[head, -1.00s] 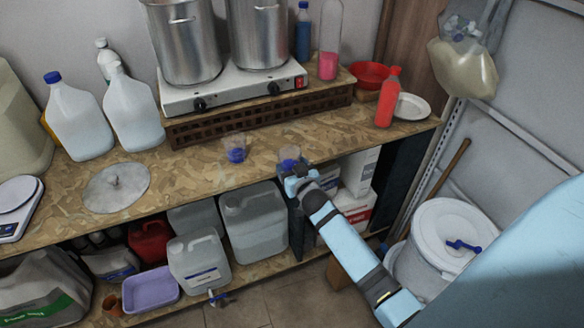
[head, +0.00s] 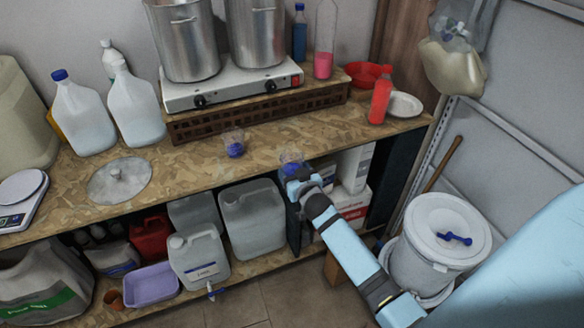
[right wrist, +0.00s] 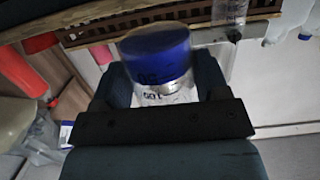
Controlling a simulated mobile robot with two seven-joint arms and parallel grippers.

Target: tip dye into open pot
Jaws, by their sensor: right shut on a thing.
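My right gripper (head: 293,172) is shut on a small clear beaker of blue dye (head: 291,160), at the counter's front edge. In the right wrist view the fingers (right wrist: 165,92) flank the beaker, and its blue contents (right wrist: 156,52) and printed marks show. A second small clear beaker with blue dye (head: 234,150) stands on the counter to the left. Two steel pots, a left one (head: 185,42) and a right one (head: 257,38), stand on the hot plate behind. Their tops are cut off, so I cannot see which is open. My left gripper is not in view.
The white hot plate (head: 230,88) sits on a brown slatted riser (head: 200,127). A pot lid (head: 118,182) lies on the counter at left. White jugs (head: 83,118) stand behind it. A red bottle (head: 380,98) and white plate (head: 405,104) are at right. The counter's front middle is mostly clear.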

